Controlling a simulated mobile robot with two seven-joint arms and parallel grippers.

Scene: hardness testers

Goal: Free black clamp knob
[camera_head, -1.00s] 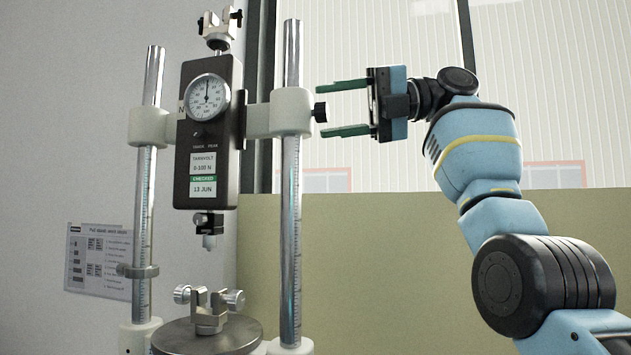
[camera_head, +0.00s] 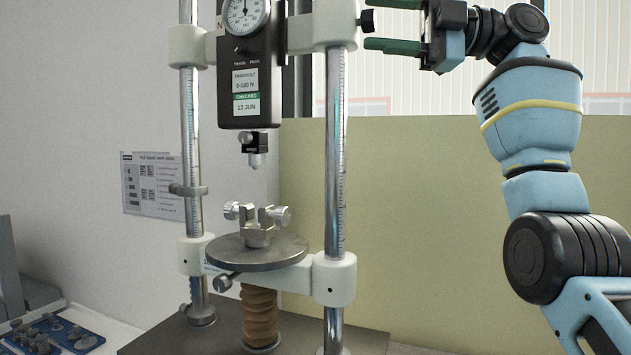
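The black clamp knob (camera_head: 366,21) sticks out on the right side of the white clamp block (camera_head: 335,23) on the tester's right column. The black force gauge (camera_head: 250,75) hangs between the two columns from the crossbar. My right gripper (camera_head: 378,25) is at the knob's right, with green fingers pointing left toward it. The fingers are apart, one above and one below the knob's height, with nothing between them. The lower fingertip is near the knob; I cannot tell whether it touches. My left gripper is not in view.
A round steel table (camera_head: 257,252) with a small vice (camera_head: 258,225) stands below the gauge on the grey base (camera_head: 150,340). A blue tray (camera_head: 88,332) with small parts lies at lower left. A printed card (camera_head: 152,184) is on the wall.

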